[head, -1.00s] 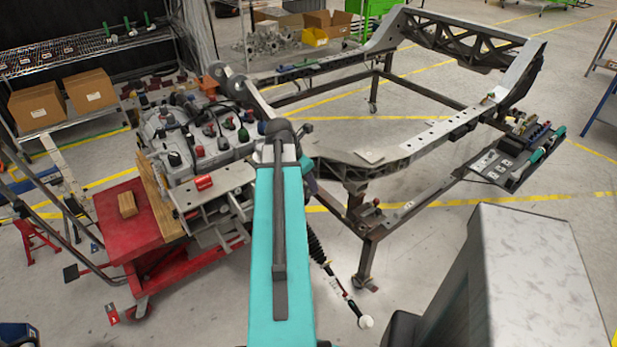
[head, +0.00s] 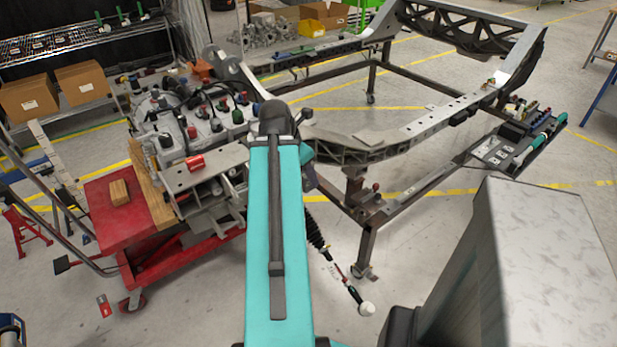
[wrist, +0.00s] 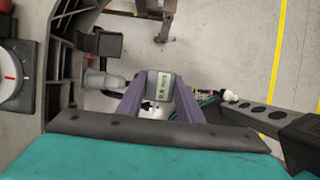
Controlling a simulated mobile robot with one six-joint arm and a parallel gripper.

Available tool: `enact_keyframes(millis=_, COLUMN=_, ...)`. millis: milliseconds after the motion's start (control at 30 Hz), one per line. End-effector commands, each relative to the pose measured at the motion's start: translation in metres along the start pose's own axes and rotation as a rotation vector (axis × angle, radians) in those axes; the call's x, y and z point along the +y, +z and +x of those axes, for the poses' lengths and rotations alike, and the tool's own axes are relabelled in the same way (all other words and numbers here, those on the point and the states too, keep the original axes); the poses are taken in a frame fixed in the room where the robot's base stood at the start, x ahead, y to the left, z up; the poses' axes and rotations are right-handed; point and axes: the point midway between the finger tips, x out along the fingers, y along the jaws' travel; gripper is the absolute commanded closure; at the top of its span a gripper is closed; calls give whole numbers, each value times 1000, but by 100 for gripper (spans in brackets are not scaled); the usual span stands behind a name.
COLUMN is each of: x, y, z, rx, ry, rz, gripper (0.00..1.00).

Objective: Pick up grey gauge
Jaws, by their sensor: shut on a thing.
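The grey gauge (wrist: 160,88) is a small block with dark printed marks, between the two purple fingers of my gripper (wrist: 158,100) in the wrist view. The fingers are shut on its sides. The lower part of the gauge is partly hidden by the fingers and the dark bar in front. In the head view my teal arm reaches toward the chassis frame (head: 375,152) and hides the gripper and the gauge.
A red cart (head: 105,210) carrying an engine-like assembly (head: 190,118) stands left of my arm. A tool tray (head: 505,150) is at the frame's right side. A large grey block (head: 545,250) stands at front right. Floor inside the frame is mostly clear.

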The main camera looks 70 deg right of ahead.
Motion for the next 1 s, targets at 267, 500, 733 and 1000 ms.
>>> enact_keyframes(millis=267, x=-4, y=-2, z=2, rx=-4, ry=2, rz=1, gripper=99)
enact_keyframes(millis=500, x=-9, y=-5, z=0, rx=-7, ry=5, rz=1, gripper=99)
enact_keyframes(millis=733, x=-15, y=-8, z=-2, rx=-8, ry=7, rz=2, gripper=99)
enact_keyframes(millis=1000, x=-20, y=-11, z=-4, rx=-7, ry=6, rz=1, gripper=99)
